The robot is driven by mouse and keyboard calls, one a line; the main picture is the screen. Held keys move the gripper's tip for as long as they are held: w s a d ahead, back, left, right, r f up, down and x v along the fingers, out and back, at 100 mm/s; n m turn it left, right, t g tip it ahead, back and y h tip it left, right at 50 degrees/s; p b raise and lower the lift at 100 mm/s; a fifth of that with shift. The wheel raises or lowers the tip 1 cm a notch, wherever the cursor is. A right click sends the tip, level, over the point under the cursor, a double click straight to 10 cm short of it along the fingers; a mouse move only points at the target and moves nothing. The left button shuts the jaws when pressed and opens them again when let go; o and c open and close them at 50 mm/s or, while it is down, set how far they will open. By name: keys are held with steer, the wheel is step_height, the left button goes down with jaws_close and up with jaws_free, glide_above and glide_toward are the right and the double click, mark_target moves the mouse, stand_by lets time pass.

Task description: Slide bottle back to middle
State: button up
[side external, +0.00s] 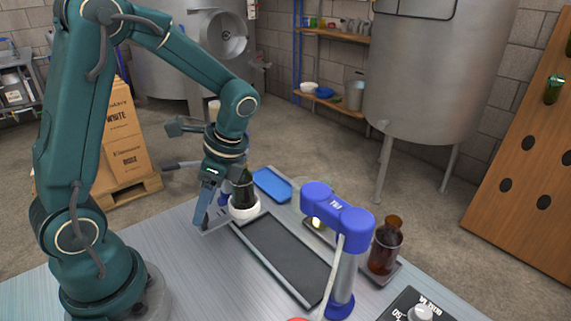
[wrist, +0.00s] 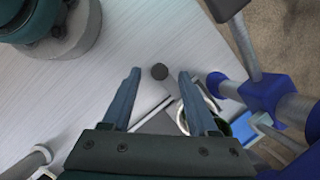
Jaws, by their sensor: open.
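A dark green bottle (side external: 244,188) stands upright at the far end of a dark, flat track (side external: 285,250), with a white ring (side external: 243,209) around its lower part. My gripper (side external: 210,222) is low, just left of the bottle in the side view, with its fingers pointing down. In the wrist view my gripper (wrist: 157,74) is open, with its fingers well apart and no bottle between them. The green bottle (wrist: 241,126) shows there partly, outside the right finger, which hides some of it and the ring. Whether that finger touches the bottle cannot be told.
A blue-headed post (side external: 338,208) stands right of the track. A brown bottle (side external: 385,246) stands on a small tray farther right. A blue tray (side external: 271,184) lies behind the track. A dial panel (side external: 418,308) sits at the front right.

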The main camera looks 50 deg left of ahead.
steer(key=shift+x, duration=0.9)
jaws_close()
stand_by(0.9)
